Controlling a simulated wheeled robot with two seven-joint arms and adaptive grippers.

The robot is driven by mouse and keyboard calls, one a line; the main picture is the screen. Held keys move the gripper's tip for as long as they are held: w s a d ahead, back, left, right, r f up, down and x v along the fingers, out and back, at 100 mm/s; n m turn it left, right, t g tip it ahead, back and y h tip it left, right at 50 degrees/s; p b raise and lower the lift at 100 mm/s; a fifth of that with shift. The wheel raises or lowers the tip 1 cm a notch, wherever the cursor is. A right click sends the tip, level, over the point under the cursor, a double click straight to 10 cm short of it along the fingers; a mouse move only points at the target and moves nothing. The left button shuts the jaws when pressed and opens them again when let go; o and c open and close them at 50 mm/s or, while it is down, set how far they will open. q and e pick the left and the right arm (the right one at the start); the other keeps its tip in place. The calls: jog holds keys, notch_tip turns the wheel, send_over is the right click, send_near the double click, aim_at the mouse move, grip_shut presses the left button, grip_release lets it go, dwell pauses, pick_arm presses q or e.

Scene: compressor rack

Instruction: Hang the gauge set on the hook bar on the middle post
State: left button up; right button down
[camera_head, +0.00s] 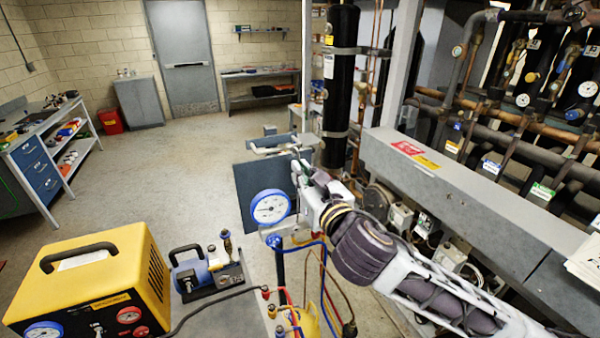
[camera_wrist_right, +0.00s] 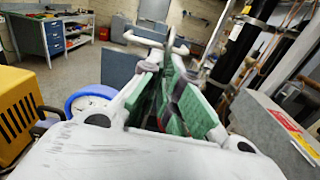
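The gauge set (camera_head: 270,207) shows as a round white dial with a blue rim, with blue, red and dark hoses hanging below it. The blue rim also shows in the right wrist view (camera_wrist_right: 88,97), left of the fingers. My right gripper (camera_head: 303,180) is beside the dial, its green-padded fingers (camera_wrist_right: 172,85) closed on the set's upper part, which they mostly hide. The hook bar (camera_head: 272,146) is just beyond the gripper, near a pale post (camera_head: 306,65); its prongs show ahead of the fingertips (camera_wrist_right: 155,40). I cannot tell whether they touch. My left gripper is not in view.
A yellow machine (camera_head: 90,280) and a small blue pump (camera_head: 192,272) stand at the lower left. A black cylinder (camera_head: 340,85) is behind the gripper. A long grey beam (camera_head: 470,195) runs along the right, before pipes. Open floor lies to the left.

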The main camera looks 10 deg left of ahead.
jog(key=shift+r+v, duration=0.2)
jog(key=shift+v, duration=1.55)
dwell(0.7)
jog(key=shift+a, duration=0.1)
